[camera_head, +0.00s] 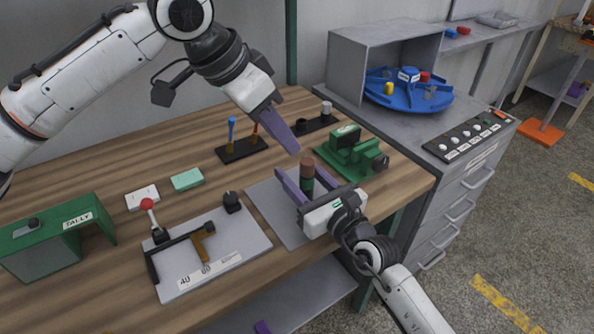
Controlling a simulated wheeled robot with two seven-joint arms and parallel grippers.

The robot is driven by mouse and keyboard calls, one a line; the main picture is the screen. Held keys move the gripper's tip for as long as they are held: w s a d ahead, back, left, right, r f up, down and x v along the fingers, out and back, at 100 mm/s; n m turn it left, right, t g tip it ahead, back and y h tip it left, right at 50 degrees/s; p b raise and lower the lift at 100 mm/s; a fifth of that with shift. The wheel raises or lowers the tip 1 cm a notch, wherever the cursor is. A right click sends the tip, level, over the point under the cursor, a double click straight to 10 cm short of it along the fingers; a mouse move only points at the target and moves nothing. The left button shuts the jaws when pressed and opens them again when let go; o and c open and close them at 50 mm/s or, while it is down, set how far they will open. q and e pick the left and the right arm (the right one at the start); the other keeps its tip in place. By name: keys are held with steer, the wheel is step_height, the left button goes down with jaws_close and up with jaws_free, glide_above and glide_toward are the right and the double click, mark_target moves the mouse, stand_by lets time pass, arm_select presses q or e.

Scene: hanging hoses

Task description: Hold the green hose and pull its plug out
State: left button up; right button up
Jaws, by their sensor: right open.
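A short upright cylinder, dark green below (307,188) with a reddish-brown top (308,165), stands over a grey plate; it is the closest match to the green hose and its plug. No long hanging hose shows. My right gripper (297,166) is open, with its purple fingers on either side of the cylinder; I cannot tell whether they touch it. My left gripper (287,130) is above and left of the brown top, pointing down toward it and apart from it in the picture. Its fingers overlap, so its opening is unclear. The cylinder's lower end is partly hidden.
A green machine vise (352,153) stands close right of the cylinder. A black holder with upright tools (242,150) is behind left. A lever fixture on a grey plate (210,257) and a green TALLY box (62,238) are at the left. A grey cabinet (465,185) stands right.

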steer(key=shift+w+a, duration=0.15)
steer(key=shift+w, duration=0.1)
